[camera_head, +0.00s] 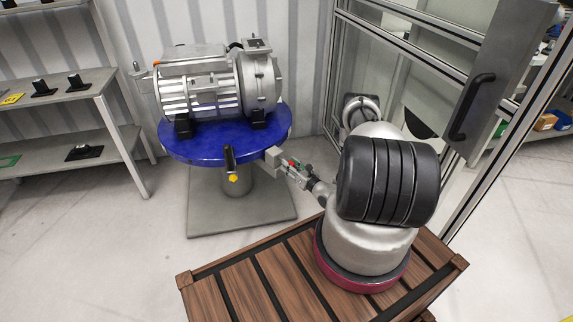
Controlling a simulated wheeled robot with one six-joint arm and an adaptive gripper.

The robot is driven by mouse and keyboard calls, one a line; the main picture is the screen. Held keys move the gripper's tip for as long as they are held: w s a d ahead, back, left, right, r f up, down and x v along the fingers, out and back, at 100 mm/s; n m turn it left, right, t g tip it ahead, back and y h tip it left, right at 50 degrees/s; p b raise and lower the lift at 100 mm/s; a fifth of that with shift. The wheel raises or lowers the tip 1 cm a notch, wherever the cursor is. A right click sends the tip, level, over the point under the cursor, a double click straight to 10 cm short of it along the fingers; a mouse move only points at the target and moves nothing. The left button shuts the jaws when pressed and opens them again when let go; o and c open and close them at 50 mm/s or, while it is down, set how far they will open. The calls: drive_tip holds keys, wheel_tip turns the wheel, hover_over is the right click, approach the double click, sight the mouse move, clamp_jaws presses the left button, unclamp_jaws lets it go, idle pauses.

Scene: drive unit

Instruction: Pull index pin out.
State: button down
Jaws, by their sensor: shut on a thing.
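The drive unit (213,83), a silver finned motor, sits on a round blue turntable (185,151) on a grey pedestal. A grey block (272,157) sticks out from the turntable's front right rim. My gripper (287,166) is beside this block, coming in from the lower right. Its fingers are shut on the index pin at the block. The fingers mostly hide the pin, and I cannot tell how deep it sits in the block. A small red part shows at the fingers.
A black handle with a yellow end (231,162) hangs at the turntable's front rim, left of the block. A glass-panelled frame with a door handle (471,106) stands at the right. Shelves (70,130) with small black parts are at the left. The floor at the lower left is clear.

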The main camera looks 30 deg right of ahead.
drive_tip(key=c, duration=0.9)
unclamp_jaws()
drive_tip(key=shift+s+d, duration=0.1)
drive_tip(key=shift+s, duration=0.1)
drive_tip(key=shift+c, duration=0.2)
drive_tip(key=s+d, duration=0.2)
drive_tip(key=s, duration=0.9)
drive_tip(key=shift+s, duration=0.4)
